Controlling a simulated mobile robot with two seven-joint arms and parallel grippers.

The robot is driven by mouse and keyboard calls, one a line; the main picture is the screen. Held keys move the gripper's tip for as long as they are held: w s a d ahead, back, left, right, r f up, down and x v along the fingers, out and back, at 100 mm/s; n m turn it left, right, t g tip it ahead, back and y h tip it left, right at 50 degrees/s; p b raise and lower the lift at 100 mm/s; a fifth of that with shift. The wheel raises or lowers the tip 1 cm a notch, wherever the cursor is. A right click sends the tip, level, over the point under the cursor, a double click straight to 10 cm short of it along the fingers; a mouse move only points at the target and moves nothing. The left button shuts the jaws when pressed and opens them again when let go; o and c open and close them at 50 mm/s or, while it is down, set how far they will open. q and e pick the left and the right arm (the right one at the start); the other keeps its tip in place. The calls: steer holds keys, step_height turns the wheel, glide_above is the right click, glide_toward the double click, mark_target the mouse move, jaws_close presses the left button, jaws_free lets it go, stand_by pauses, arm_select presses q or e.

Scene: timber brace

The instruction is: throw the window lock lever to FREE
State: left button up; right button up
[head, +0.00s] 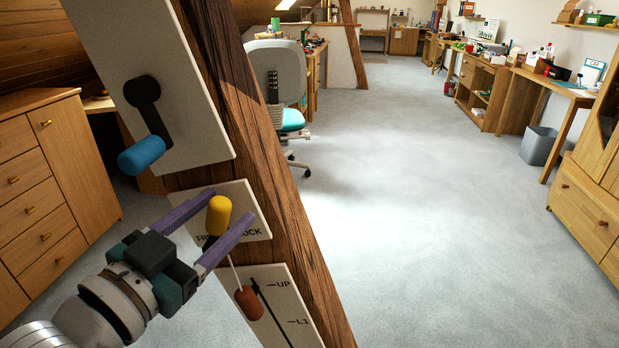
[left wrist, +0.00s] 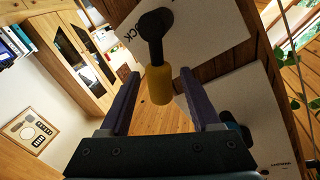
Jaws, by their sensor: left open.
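The window lock lever has a yellow handle (head: 218,214) on a dark arm. It sits on a small white plate (head: 243,198) on the tilted timber brace, above a partly hidden FREE label and a LOCK label. My left gripper (head: 231,204) is open, with its purple fingers on either side of the yellow handle. In the left wrist view the yellow handle (left wrist: 159,86) stands between the spread fingers (left wrist: 158,78), with a visible gap on each side. Its dark pivot (left wrist: 155,24) is on the plate. My right gripper is not in view.
A larger white plate above carries a lever with a blue handle (head: 142,155), close to my left gripper. Below, a plate marked UP and L1 has a red-brown knob (head: 249,303). The timber brace (head: 262,150) runs diagonally. Open carpet (head: 420,210) lies to the right.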

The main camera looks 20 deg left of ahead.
arm_select(q)
steer(key=shift+c, duration=0.3)
jaws_close()
stand_by(1.1)
